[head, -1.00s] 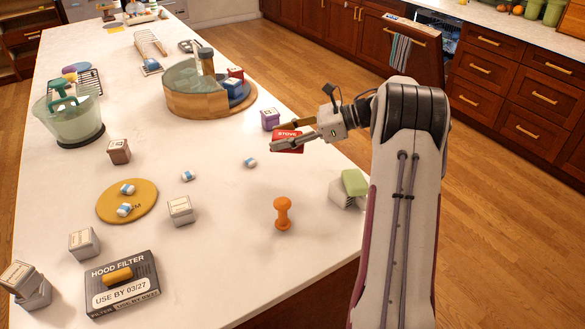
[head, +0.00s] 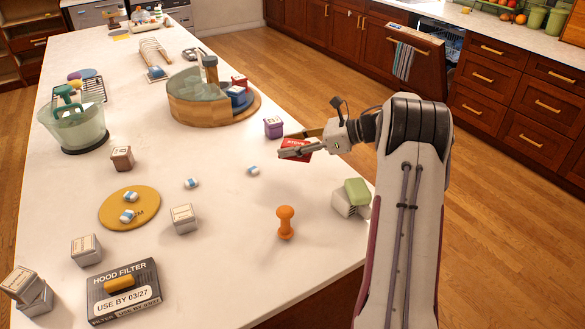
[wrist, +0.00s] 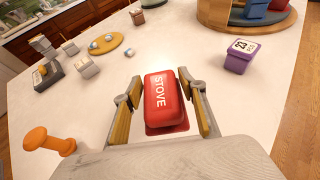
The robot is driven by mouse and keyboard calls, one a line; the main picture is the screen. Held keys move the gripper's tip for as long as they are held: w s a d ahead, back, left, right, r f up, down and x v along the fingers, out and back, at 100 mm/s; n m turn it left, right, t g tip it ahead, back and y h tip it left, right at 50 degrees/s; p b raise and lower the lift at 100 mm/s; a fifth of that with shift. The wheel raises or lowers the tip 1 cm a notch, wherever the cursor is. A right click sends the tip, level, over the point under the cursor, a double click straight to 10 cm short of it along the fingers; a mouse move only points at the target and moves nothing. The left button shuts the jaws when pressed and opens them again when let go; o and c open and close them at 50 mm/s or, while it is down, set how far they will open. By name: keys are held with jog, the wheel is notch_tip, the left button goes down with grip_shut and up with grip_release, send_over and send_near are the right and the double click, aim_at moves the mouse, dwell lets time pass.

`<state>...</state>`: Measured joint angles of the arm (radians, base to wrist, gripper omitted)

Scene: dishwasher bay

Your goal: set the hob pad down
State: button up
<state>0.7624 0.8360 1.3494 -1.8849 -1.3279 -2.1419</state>
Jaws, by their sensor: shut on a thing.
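The hob pad is a red block marked STOVE; it shows in the head view (head: 297,149) and in the wrist view (wrist: 162,98). My gripper (head: 297,146) is shut on it, with one finger on each side in the wrist view (wrist: 165,102). The pad is near the right edge of the white island worktop (head: 235,215). A dark red patch shows just under it in the wrist view; I cannot tell whether the pad touches the worktop.
A purple box (head: 273,126) stands just beyond my gripper. An orange knobbed tool (head: 285,222) and a green block on white boxes (head: 357,190) stand nearer. A round wooden caddy (head: 205,108) is behind. The worktop left of the pad is mostly clear, with small tablets (head: 253,170).

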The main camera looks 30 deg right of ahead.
aim_at(293, 176)
jog(key=shift+f, duration=1.9)
jog(key=shift+f, duration=1.85)
jog(key=shift+f, duration=0.1)
jog(key=o, duration=1.1)
jog(key=shift+s+d, duration=0.1)
jog(key=shift+d, duration=0.05)
jog(key=v, duration=1.1)
jog(key=shift+s+d+r, duration=0.2)
jog(key=shift+s+d, duration=0.05)
jog(key=shift+s, duration=0.05)
